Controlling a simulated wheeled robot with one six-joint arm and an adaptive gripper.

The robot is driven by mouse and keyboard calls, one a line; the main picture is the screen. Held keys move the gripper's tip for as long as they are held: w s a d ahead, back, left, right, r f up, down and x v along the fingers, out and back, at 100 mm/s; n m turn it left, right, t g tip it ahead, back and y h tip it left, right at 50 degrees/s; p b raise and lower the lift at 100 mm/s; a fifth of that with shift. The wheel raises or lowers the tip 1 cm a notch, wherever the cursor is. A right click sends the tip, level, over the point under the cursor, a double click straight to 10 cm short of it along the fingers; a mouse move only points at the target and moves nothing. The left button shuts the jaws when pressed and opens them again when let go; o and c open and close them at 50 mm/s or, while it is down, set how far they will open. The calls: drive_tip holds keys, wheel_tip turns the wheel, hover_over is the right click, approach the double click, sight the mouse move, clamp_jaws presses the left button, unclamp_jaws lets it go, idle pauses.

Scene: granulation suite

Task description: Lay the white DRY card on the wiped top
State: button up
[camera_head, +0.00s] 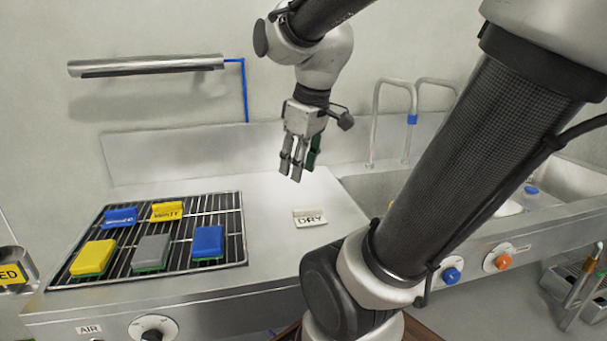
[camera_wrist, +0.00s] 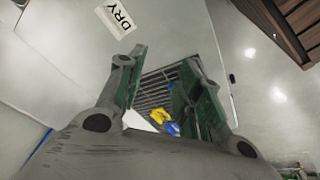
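The white DRY card (camera_head: 310,217) lies on the bare steel counter top (camera_head: 275,195), between the black rack and the sink. It also shows at the upper left of the wrist view (camera_wrist: 116,17), apart from the fingers. My gripper (camera_head: 294,176) hangs above the counter, behind and a little left of the card in the head view. In the wrist view its two green-faced fingers (camera_wrist: 160,78) stand apart with a gap between them. I see nothing held in the gap; the rack shows through it.
A black wire rack (camera_head: 180,256) at left bears several sponges in yellow, grey and blue, plus a blue and a yellow labelled piece. The sink (camera_head: 365,192) with bent pipes (camera_head: 376,125) lies right. A steel rail (camera_head: 146,66) is on the wall. Knobs (camera_head: 452,275) line the front.

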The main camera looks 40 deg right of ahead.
drive_tip(key=s+m, duration=0.1)
drive_tip(key=s+a+m, duration=0.1)
drive_tip(key=s, duration=0.1)
drive_tip(key=s+a+m+t, duration=0.1)
drive_tip(key=shift+s+a+f+m, duration=0.2)
drive_tip(key=shift+s+a+m, duration=0.05)
drive_tip(key=shift+s+m, duration=0.05)
idle(1.0)
